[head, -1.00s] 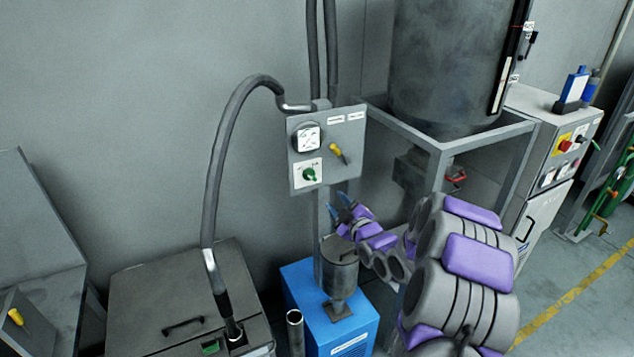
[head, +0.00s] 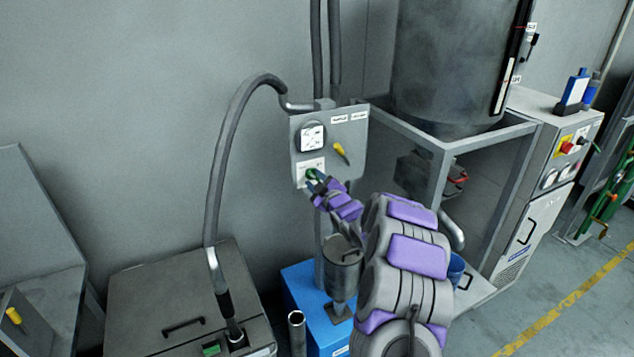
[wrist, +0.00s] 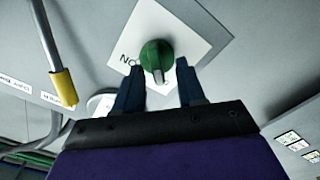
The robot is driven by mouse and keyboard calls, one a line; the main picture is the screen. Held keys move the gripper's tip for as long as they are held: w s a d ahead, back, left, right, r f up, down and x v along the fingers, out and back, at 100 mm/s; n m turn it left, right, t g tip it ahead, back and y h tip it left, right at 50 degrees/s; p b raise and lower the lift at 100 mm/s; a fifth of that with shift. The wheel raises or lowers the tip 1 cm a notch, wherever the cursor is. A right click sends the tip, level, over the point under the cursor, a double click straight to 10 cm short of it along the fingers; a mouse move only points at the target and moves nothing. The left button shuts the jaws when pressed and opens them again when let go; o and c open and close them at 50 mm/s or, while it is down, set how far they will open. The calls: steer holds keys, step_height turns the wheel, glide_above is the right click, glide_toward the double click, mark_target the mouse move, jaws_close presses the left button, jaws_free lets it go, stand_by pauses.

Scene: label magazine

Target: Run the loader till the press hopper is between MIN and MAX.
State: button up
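The grey loader panel (head: 343,165) on the post carries a round gauge (head: 312,136), a yellow-handled lever (head: 340,150) and a green knob (head: 311,174). My gripper (head: 316,184) is at the green knob. In the wrist view, my gripper (wrist: 162,82) is open, its two dark fingers on either side of the knob's near part; a gap shows beside each finger, and contact cannot be told. The knob (wrist: 157,55) sits on a white label, partly covered. The large dark hopper (head: 445,65) has a sight strip (head: 505,80) with small labels at its right edge; I cannot read its level.
A grey hose (head: 216,170) runs from the panel post to a lidded grey bin (head: 160,315). A small metal canister (head: 343,262) stands above a blue unit (head: 300,290) below my arm. The hopper's frame (head: 440,150) and a control cabinet (head: 545,150) stand right. A blue bucket (head: 457,268) is behind my arm.

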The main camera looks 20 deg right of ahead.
steer(key=shift+w+a, duration=0.2)
steer(key=shift+d, duration=0.4)
steer(key=shift+c, duration=0.3)
steer(key=shift+d, duration=0.2)
steer(key=c, duration=0.3)
steer(key=shift+a, duration=0.3)
jaws_close()
